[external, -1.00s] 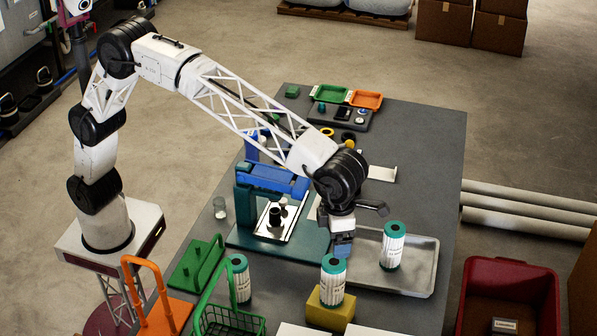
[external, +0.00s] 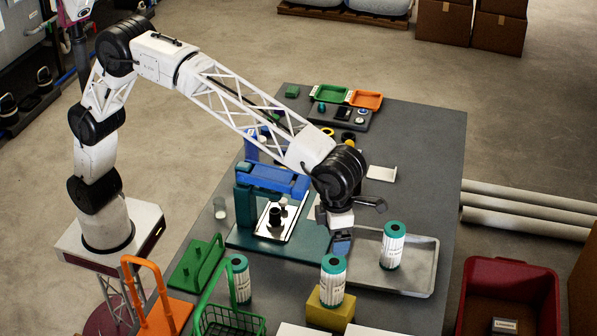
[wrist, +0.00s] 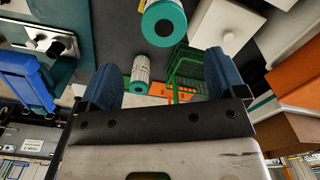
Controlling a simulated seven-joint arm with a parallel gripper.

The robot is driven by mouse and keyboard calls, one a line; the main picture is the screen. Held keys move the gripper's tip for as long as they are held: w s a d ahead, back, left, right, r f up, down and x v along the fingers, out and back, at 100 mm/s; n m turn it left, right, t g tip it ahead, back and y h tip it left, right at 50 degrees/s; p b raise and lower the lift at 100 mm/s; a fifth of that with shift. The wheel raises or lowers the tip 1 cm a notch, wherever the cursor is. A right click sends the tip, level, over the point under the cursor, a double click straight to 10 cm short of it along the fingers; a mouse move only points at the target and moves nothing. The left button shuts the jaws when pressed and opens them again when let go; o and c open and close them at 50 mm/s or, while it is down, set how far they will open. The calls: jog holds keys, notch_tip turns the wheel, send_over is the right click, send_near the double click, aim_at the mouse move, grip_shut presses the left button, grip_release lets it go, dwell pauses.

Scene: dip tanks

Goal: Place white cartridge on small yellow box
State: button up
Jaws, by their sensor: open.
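Three white cartridges with teal end caps stand upright. One (external: 333,285) stands on the small yellow box (external: 330,312) at the front of the table. One (external: 393,245) stands on the grey metal tray, and one (external: 241,281) stands at the left behind the green basket. My gripper (external: 341,242) is open and empty, with blue fingers, above the table behind the yellow box and left of the tray cartridge. In the wrist view my gripper's fingers (wrist: 168,82) are spread. A teal-capped cartridge (wrist: 163,20) shows beyond them, and another (wrist: 140,73) lies in view between them, farther off.
A blue and teal press (external: 272,185) stands just left of my gripper. The metal tray (external: 425,268) lies to its right. A green wire basket (external: 228,322), a green rack (external: 195,265) and an orange-handled carrier (external: 165,315) crowd the front left. A red bin (external: 510,275) is right of the table.

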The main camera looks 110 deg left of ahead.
jog(key=s+a+r+n, duration=0.2)
jog(key=s+a+n, duration=0.3)
jog(key=s, duration=0.5)
jog(key=s+a+r+n+t, duration=0.15)
jog(key=s+a+n, duration=0.35)
jog(key=s, duration=0.5)
jog(key=s+a+r+n, duration=0.3)
jog(key=s+a+n, duration=0.25)
jog(key=s, duration=0.45)
jog(key=s+a+f+n, duration=0.2)
jog(key=s+n, duration=0.3)
jog(key=s, duration=0.4)
jog(key=s+a+f+n, duration=0.3)
jog(key=s+f+n, duration=0.2)
jog(key=s, duration=0.5)
jog(key=s+a+f+n+t, duration=0.1)
jog(key=s+f+n, duration=0.3)
jog(key=s, duration=0.6)
jog(key=shift+s+a+n, duration=0.15)
jog(key=shift+a+n, duration=0.3)
jog(key=shift+a, duration=0.35)
